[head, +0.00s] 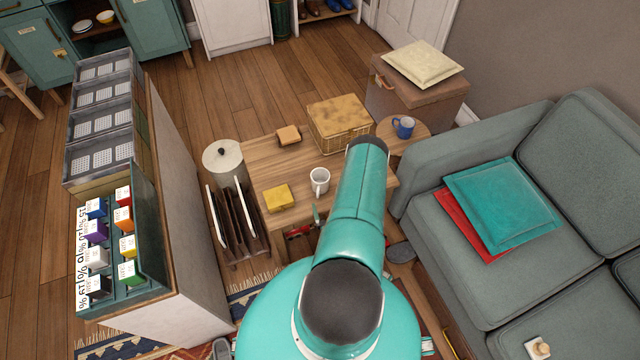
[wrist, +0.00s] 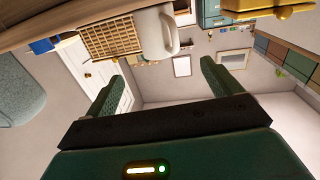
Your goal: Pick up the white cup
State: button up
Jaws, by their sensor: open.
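The white cup (head: 320,182) stands upright on the wooden table (head: 262,160) in the head view, left of my arm, its handle toward the front. In the wrist view the picture is turned over, and the white cup (wrist: 150,35) shows at the top, beyond the fingertips. My gripper (wrist: 162,74) is open and empty, with two green fingers spread apart. The cup lies roughly in line with the gap between the fingers but is not between them.
A blue mug (head: 403,127) stands on a round side table. A grey sofa (head: 470,220) is at right, a rack (head: 235,225) at left.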

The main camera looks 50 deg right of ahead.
aim_at(323, 186)
jog(key=shift+m+h, duration=0.3)
jog(key=shift+h, duration=0.1)
jog(key=x, duration=0.7)
jog(key=f+x, duration=0.1)
jog(key=x, duration=0.3)
jog(key=shift+w+d, duration=0.15)
jog(key=shift+w, duration=0.25)
jog(key=shift+c, duration=0.4)
jog(key=c, duration=1.1)
